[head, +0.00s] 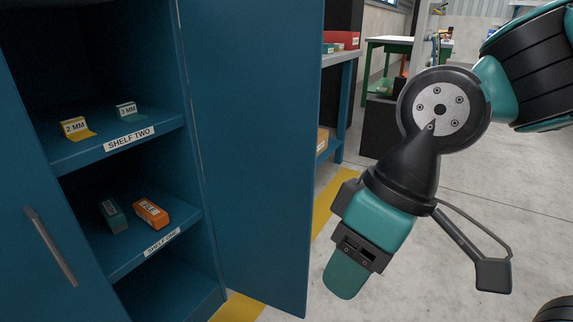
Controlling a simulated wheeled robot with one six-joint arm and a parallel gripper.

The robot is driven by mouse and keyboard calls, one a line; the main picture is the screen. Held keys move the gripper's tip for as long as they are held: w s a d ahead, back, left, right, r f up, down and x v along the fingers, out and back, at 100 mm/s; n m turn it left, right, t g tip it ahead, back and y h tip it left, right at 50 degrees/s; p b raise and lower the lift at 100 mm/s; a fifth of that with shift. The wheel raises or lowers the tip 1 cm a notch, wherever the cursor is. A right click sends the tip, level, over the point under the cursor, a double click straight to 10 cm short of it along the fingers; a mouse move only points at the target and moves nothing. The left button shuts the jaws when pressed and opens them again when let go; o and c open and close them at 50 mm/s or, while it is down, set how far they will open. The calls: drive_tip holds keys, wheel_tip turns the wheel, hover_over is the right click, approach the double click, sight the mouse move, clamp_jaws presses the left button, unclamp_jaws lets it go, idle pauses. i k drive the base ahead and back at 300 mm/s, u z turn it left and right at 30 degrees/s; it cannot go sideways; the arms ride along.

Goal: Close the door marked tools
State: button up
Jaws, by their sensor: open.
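A blue cabinet shows on the left. Its right door (258,150) stands open, swung outward, with a plain blue face toward me. Its left door (30,200), with a grey bar handle (50,246), covers the left part of the cabinet front. No "tools" marking shows on either door, so I cannot tell which one bears it. My gripper (347,273) points down, just right of the open door's free edge in the picture. It is open and empty, seen side-on with one teal finger clearly visible. I cannot tell its exact distance from the door.
Shelf two (90,142) holds two small marked pieces; shelf one (150,235) holds a green box (113,216) and an orange box (151,212). A blue-legged bench (347,90) stands behind the open door. Grey floor (490,190) is clear at right.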

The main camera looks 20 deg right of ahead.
sight(253, 67)
drive_tip(key=z, duration=1.2)
drive_tip(key=i, duration=3.1)
drive_tip(key=u, duration=4.1)
